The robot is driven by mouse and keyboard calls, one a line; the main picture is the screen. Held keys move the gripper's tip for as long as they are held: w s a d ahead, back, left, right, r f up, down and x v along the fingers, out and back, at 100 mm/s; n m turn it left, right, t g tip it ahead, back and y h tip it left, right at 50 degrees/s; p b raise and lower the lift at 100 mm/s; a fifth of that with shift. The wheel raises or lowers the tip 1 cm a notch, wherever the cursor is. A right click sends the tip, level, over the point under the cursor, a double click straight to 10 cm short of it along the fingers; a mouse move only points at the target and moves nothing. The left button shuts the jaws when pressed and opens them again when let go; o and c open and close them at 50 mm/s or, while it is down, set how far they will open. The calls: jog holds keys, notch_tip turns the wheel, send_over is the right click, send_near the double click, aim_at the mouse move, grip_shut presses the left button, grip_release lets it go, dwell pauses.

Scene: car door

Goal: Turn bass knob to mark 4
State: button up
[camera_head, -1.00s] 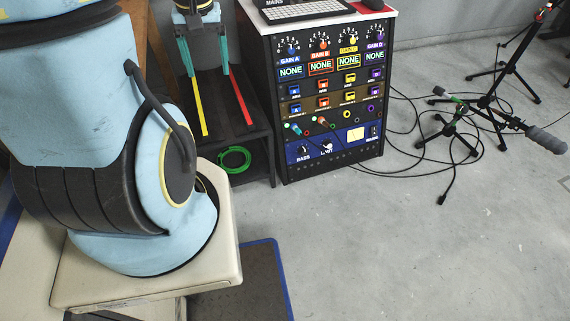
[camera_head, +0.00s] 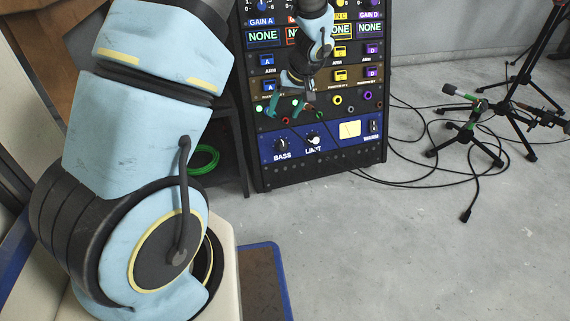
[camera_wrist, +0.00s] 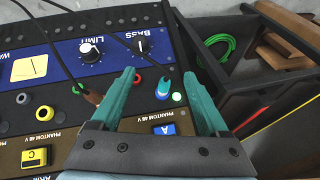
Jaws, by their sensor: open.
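The bass knob (camera_head: 282,146) is a small dark knob with a white mark, above the BASS label on the lower blue strip of the audio rack. It also shows in the wrist view (camera_wrist: 141,45), where the panel appears upside down; the number it points to is too small to read. My gripper (camera_head: 285,110) is in front of the socket row, just above the blue strip. In the wrist view my gripper (camera_wrist: 158,72) has its teal fingers apart, with nothing held. The bass knob lies beyond the fingertips, apart from them and nearer the left finger.
The LIMIT knob (camera_wrist: 90,50) sits beside the bass knob. A blue plug (camera_wrist: 162,86) with a cable shows between my fingers, next to a green light (camera_wrist: 177,97). A black shelf stand (camera_wrist: 240,72) is beside the rack. Microphone stands (camera_head: 480,125) and cables are at right.

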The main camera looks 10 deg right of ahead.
jog(key=b, duration=0.3)
send_near(284, 144)
jog(key=shift+t, duration=0.3)
jog(key=b+x, duration=0.5)
jog(key=x, duration=0.4)
jog(key=shift+s+f, duration=0.15)
jog(key=shift+f, duration=0.1)
grip_shut()
